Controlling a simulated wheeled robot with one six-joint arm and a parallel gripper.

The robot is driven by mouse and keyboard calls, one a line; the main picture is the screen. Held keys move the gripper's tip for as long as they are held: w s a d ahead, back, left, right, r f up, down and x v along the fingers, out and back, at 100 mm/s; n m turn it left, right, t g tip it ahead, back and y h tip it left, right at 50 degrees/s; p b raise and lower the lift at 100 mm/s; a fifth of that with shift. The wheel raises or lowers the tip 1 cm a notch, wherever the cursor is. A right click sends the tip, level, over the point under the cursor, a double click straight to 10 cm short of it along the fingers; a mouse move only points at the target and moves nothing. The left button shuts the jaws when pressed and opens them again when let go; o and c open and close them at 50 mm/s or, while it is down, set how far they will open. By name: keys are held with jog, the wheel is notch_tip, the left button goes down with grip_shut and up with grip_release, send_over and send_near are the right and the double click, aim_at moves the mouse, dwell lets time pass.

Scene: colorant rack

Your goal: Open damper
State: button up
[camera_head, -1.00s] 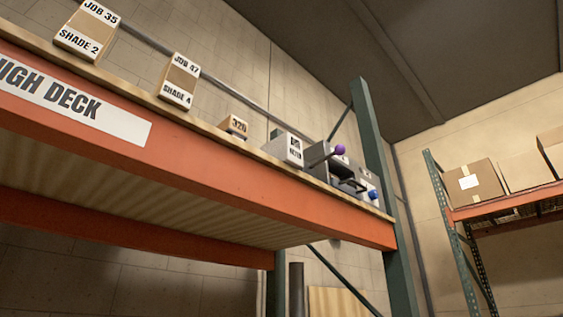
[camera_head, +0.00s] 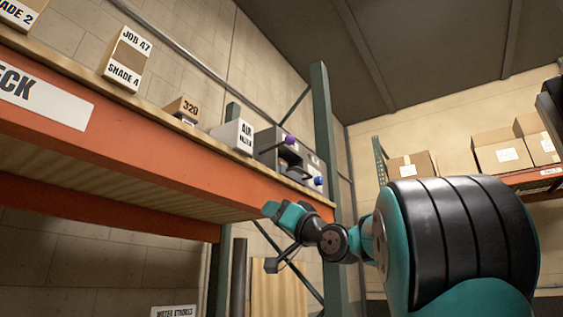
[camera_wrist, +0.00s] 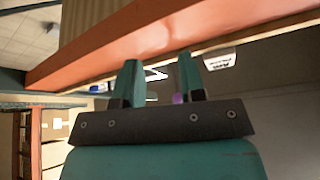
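A grey box unit (camera_head: 270,142) stands at the right end of the high deck. A purple knob (camera_head: 290,139) on a lever and a blue knob (camera_head: 319,181) stick out of its front. Which part is the damper cannot be read. My gripper (camera_head: 281,212) is below and in front of the unit, beside the orange beam, apart from both knobs. In the wrist view my gripper (camera_wrist: 160,78) has its two fingers apart with nothing held. The purple knob (camera_wrist: 178,98) shows small between them, partly hidden, and the blue knob (camera_wrist: 97,87) shows to the left.
The orange beam (camera_head: 130,155) runs along the deck's front edge, close to my gripper. A green post (camera_head: 322,120) rises at the right end. Cartons (camera_head: 498,155) sit on another rack.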

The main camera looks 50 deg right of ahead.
aim_at(277, 145)
jog(key=s+d+r+t+h, duration=0.2)
jog(key=s+d+r+t, duration=0.15)
jog(key=s+r, duration=0.55)
jog(key=p+x, duration=0.4)
jog(key=x, duration=0.1)
jog(key=p+x, duration=0.4)
jog(key=x, duration=0.2)
jog(key=d+p+x, duration=0.1)
jog(key=p+x, duration=0.3)
jog(key=x, duration=0.2)
jog(key=shift+w+p, duration=0.15)
jog(key=shift+p, duration=0.25)
jog(key=shift+c, duration=0.2)
